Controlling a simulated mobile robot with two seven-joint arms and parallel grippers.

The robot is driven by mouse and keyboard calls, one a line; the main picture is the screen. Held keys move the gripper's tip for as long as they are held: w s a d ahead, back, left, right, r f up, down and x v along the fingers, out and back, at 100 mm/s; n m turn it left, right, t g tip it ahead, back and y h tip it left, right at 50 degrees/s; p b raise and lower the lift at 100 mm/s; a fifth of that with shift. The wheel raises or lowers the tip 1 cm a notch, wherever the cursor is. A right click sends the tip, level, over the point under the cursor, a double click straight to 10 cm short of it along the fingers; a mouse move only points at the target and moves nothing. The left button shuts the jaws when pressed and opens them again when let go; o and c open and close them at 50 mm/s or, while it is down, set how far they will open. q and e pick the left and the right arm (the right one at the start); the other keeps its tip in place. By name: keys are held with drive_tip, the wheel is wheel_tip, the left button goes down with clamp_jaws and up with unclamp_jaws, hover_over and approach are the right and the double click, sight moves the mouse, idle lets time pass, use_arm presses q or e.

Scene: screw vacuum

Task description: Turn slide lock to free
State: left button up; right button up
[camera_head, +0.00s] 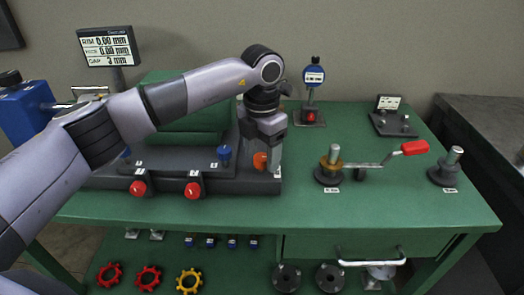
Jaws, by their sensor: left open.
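My left arm comes in from the left and bends downward over the dark machine base (215,180) on the green bench. My left gripper (269,165) points down at the right end of this base and is open. An orange knob (260,160) shows right beside its fingers, partly hidden by them. I cannot tell whether the fingers touch it, or whether it is the slide lock. No readable lock label shows. My right gripper is not in view.
A crank with a red handle (415,148) stands on a post to the right, with another post (449,168) beyond. A blue dial gauge (314,76) stands behind. A readout screen (108,47) is at the back left. Bare green bench (400,205) lies front right.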

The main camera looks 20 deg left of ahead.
use_arm(q)
drive_tip(key=c, duration=1.1)
drive_tip(key=shift+o, duration=0.2)
